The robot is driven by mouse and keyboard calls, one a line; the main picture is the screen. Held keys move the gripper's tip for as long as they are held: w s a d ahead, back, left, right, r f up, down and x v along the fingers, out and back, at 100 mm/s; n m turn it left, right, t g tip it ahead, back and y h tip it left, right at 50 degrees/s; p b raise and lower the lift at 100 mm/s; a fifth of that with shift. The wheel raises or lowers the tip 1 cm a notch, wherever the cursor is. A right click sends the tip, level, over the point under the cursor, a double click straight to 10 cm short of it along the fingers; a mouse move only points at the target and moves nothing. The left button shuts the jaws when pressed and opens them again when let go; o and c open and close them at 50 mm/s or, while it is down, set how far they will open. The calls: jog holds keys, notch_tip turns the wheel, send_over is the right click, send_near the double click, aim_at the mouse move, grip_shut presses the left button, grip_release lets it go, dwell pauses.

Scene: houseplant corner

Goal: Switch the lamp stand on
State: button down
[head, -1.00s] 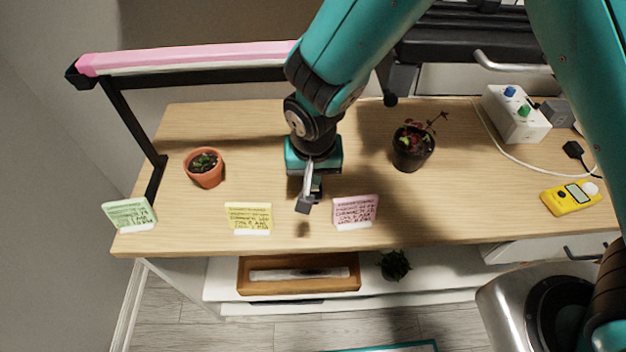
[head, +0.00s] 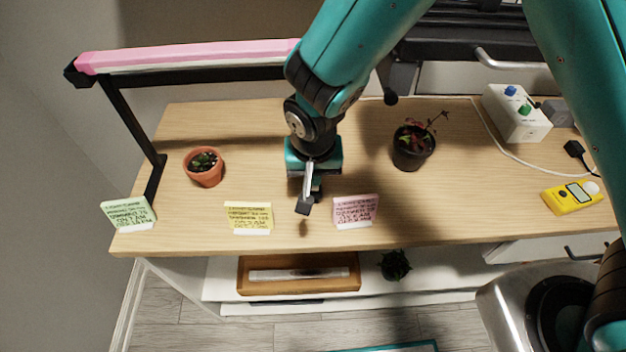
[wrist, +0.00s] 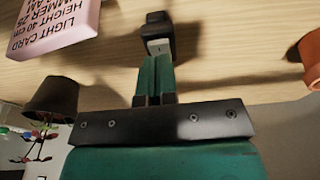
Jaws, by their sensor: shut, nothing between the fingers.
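The lamp stand has a black frame (head: 128,120) and a long pink-topped lamp bar (head: 185,57) across the back left of the wooden table. My arm hides the bar's right end. I cannot tell from the frames whether the lamp is lit. A white control box (head: 517,118) with a blue knob (head: 510,91) and a green knob (head: 524,110) sits at the back right. My gripper (head: 305,206) points down over the table's front middle, between the yellow and pink cards. It is shut and empty, and its dark fingertips also show in the wrist view (wrist: 157,30).
A terracotta pot (head: 205,170) stands left and a black pot (head: 411,150) right of my gripper. Green (head: 128,214), yellow (head: 249,217) and pink (head: 354,210) cards line the front. A yellow meter (head: 572,197) and a black plug (head: 574,149) lie at the right.

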jog(key=shift+f+b, duration=0.6)
jog(key=shift+f, duration=0.35)
dwell(0.3)
notch_tip(320, 180, up, 7)
jog(key=p, duration=0.5)
jog(key=shift+p, duration=0.35)
dwell(0.4)
